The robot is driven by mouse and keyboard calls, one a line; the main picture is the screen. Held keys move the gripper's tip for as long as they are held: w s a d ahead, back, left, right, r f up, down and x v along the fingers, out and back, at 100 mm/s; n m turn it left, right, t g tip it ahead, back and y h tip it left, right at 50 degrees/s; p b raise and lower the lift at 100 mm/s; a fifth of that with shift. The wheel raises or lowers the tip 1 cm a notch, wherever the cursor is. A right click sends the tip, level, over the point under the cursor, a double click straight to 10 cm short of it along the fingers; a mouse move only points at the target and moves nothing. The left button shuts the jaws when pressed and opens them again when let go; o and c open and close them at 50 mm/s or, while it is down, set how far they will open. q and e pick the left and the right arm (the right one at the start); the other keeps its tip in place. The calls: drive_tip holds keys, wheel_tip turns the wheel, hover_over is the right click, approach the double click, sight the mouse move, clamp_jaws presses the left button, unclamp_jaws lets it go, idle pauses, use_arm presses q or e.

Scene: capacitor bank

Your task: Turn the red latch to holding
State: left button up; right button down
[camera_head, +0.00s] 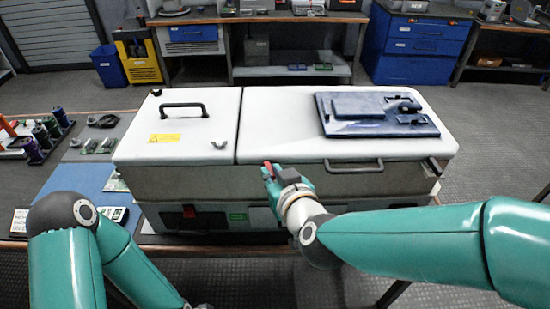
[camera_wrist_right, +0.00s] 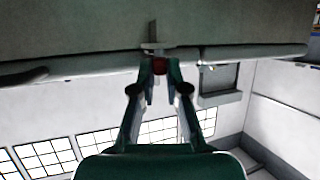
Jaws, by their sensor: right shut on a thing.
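The red latch (camera_head: 267,168) is on the front of the large white cabinet (camera_head: 190,180), just below the seam between its two lids. My right gripper (camera_head: 272,180) reaches it from the front, and its fingers are shut on it. In the right wrist view, the red latch (camera_wrist_right: 159,66) shows between the two fingertips (camera_wrist_right: 160,78), with a thin grey metal piece beyond it. The fingers hide part of the latch, so its exact angle is hard to tell. My left arm is bent at the lower left, and its gripper is out of view.
The right lid has a bar handle (camera_head: 353,166) and carries a dark blue panel (camera_head: 375,115). The left lid has a black handle (camera_head: 182,108). A red switch (camera_head: 189,211) sits low on the front. Purple and green cylinders (camera_head: 40,137) stand at the left.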

drive_tip(key=shift+s+a+f+m+h+p, duration=0.15)
drive_tip(key=shift+a+m+h+p, duration=0.1)
drive_tip(key=shift+m+h+p, duration=0.6)
drive_tip(key=shift+s+a+f+m+h+p, duration=0.1)
drive_tip(key=shift+a+f+m+h+p, duration=0.1)
drive_tip(key=shift+m+h+p, duration=0.6)
drive_tip(key=shift+h, duration=0.25)
drive_tip(key=c, duration=1.3)
unclamp_jaws()
drive_tip(key=shift+s+r, duration=0.1)
drive_tip(key=shift+o, duration=0.6)
drive_tip(key=shift+r, duration=0.1)
drive_tip(key=v, duration=0.7)
drive_tip(key=shift+s, duration=0.2)
